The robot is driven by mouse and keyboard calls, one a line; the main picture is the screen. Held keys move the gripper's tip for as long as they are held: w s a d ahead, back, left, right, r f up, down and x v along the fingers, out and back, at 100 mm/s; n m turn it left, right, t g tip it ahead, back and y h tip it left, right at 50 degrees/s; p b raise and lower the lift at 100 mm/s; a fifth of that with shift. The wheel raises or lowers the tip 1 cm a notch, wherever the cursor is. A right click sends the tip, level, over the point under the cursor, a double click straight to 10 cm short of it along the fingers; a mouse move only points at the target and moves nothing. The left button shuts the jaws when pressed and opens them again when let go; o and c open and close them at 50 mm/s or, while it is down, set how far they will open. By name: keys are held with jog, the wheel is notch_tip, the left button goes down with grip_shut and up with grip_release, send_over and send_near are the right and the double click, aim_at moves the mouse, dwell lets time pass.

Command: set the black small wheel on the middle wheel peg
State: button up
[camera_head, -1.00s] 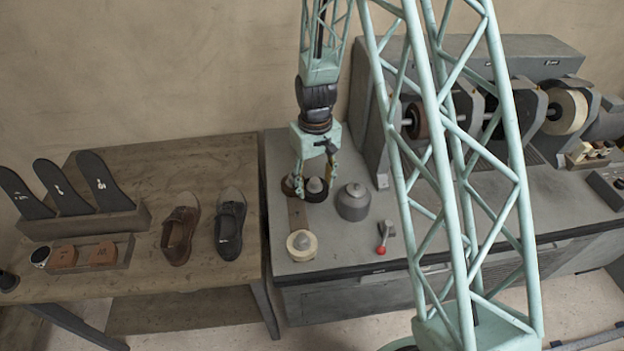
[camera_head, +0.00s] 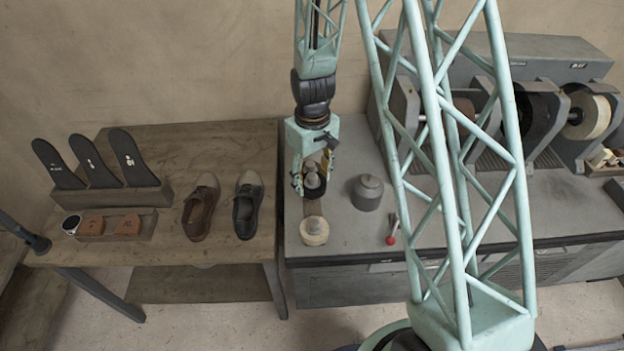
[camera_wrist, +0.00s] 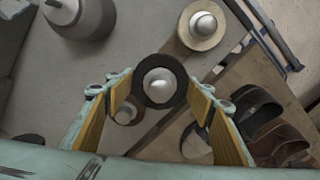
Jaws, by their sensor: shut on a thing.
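The black small wheel (camera_wrist: 160,68) is a dark ring with a grey domed hub. My gripper (camera_head: 312,187) is shut on it, one finger on each side, and it also shows in the wrist view (camera_wrist: 160,100). The wheel is over the narrow brown peg board (camera_head: 313,208) on the grey bench. A cream wheel (camera_head: 314,233) sits at the board's near end. A brown wheel (camera_wrist: 125,113) is at the far end, partly hidden by a finger. The middle peg is hidden under the black wheel; I cannot tell whether the wheel touches it.
A grey lidded pot (camera_head: 367,193) stands close to the right of my gripper. A red-knobbed lever (camera_head: 391,237) is nearer the front. Shoes (camera_head: 200,208) and sole racks (camera_head: 105,196) are on the wooden table at left. A grinding machine (camera_head: 500,95) stands at the back right.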

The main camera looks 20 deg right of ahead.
jog(key=shift+f, duration=0.15)
jog(key=shift+f+b, duration=0.75)
jog(key=shift+f, duration=1.05)
jog(key=shift+f+b, duration=1.6)
jog(key=shift+f, duration=0.1)
dwell(1.8)
jog(key=o, duration=1)
jog(key=shift+r, duration=0.2)
jog(key=shift+r, duration=5.85)
